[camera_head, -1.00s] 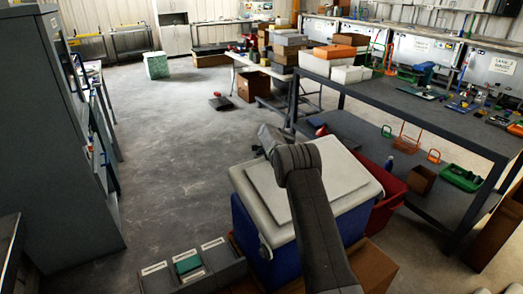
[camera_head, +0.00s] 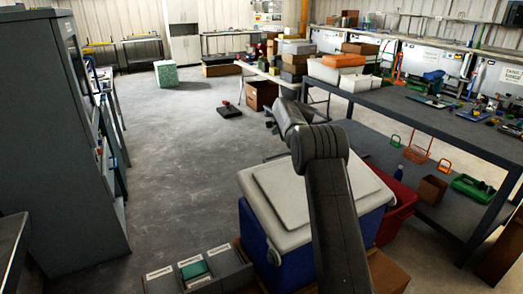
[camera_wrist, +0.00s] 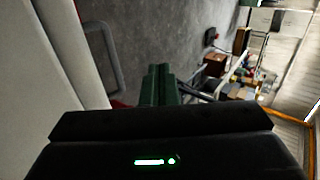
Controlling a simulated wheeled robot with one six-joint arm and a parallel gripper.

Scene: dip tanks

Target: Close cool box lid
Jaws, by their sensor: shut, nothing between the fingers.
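The cool box (camera_head: 262,248) is blue, with a pale grey-white lid (camera_head: 268,200), in the lower middle of the head view. The lid lies over the top and looks flat and down; my arm hides part of it, so I cannot tell if its whole edge is seated. In the wrist view a pale surface, likely the lid (camera_wrist: 40,80), fills the left side, with a grey handle (camera_wrist: 112,65) beside it. My gripper (camera_wrist: 160,72) is shut and empty, pointing past the box's far side. In the head view its fingers are hidden behind my arm.
A red bin (camera_head: 400,212) stands right of the cool box, beside a dark workbench (camera_head: 430,115) with tools. Grey bins (camera_head: 215,262) sit at the box's lower left. A grey cabinet (camera_head: 60,130) stands at the left. The floor between is open.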

